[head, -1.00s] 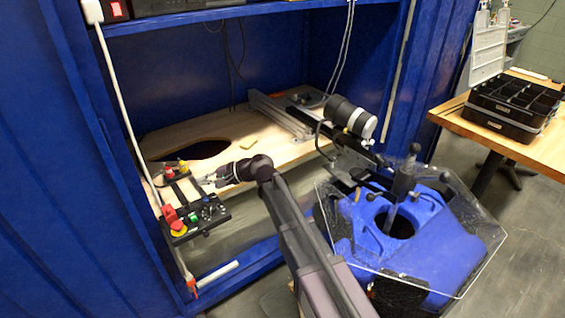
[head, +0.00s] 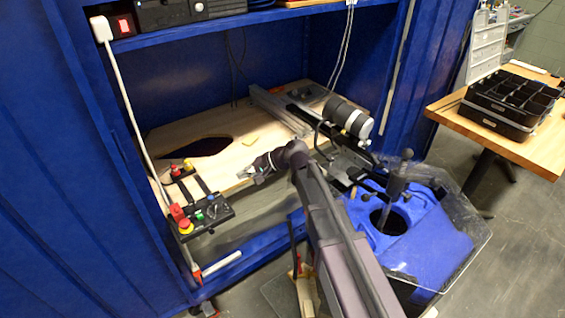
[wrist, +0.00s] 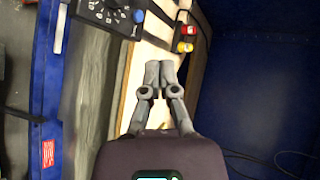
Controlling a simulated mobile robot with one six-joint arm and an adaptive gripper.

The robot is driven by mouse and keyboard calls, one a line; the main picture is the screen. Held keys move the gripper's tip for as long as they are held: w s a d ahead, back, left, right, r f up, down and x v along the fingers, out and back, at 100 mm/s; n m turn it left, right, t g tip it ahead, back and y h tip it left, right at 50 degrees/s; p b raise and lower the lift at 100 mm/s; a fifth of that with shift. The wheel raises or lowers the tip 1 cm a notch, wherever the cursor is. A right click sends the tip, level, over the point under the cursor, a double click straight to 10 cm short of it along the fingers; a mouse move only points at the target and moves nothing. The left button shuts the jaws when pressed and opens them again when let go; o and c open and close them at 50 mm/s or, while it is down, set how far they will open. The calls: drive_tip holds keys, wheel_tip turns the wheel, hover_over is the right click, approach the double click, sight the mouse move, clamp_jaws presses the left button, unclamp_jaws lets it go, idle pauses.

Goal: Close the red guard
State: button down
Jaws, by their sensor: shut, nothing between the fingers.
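The black control box (head: 208,214) stands at the front left edge of the wooden bench. A red block-shaped part (head: 177,212), which looks like the red guard, rises at its left end. A red button on a yellow base (head: 186,227) is just in front of it. Whether the guard is open or closed is too small to tell. My gripper (head: 243,173) is shut and empty, to the right of the box and clear of it. In the wrist view my gripper (wrist: 159,68) has its fingertips together; part of the control box (wrist: 105,15) shows at upper left, with the red guard out of view.
A smaller panel with red and yellow buttons (head: 181,168) sits behind the box. The wooden bench (head: 225,160) has a dark oval hole and a yellow piece (head: 250,141). A blue machine with a clear shield (head: 450,235) stands right of my arm. A white cable hangs at left.

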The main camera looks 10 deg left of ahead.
drive_tip(key=d+r+t+h+p, duration=0.1)
drive_tip(key=d+r+h+p, duration=0.2)
drive_tip(key=d+p, duration=0.4)
drive_tip(key=d+r, duration=0.1)
drive_tip(key=d, duration=0.4)
drive_tip(key=shift+w+n+p, duration=0.2)
drive_tip(key=shift+n+p, duration=0.1)
drive_tip(key=shift+r, duration=0.1)
drive_tip(key=s+d+h+p, duration=0.1)
drive_tip(key=s+d+h, duration=0.1)
drive_tip(key=d, duration=0.8)
drive_tip(key=s+d+h+p, duration=0.2)
drive_tip(key=s+d+h, duration=0.1)
drive_tip(key=d, duration=0.8)
drive_tip(key=s+d+h+p, duration=0.1)
drive_tip(key=s+d+h, duration=0.2)
drive_tip(key=d, duration=0.8)
drive_tip(key=shift+s+t+h+p, duration=0.15)
drive_tip(key=shift+t+h+p, duration=0.15)
drive_tip(key=shift+p, duration=0.05)
drive_tip(key=shift+s+d, duration=0.1)
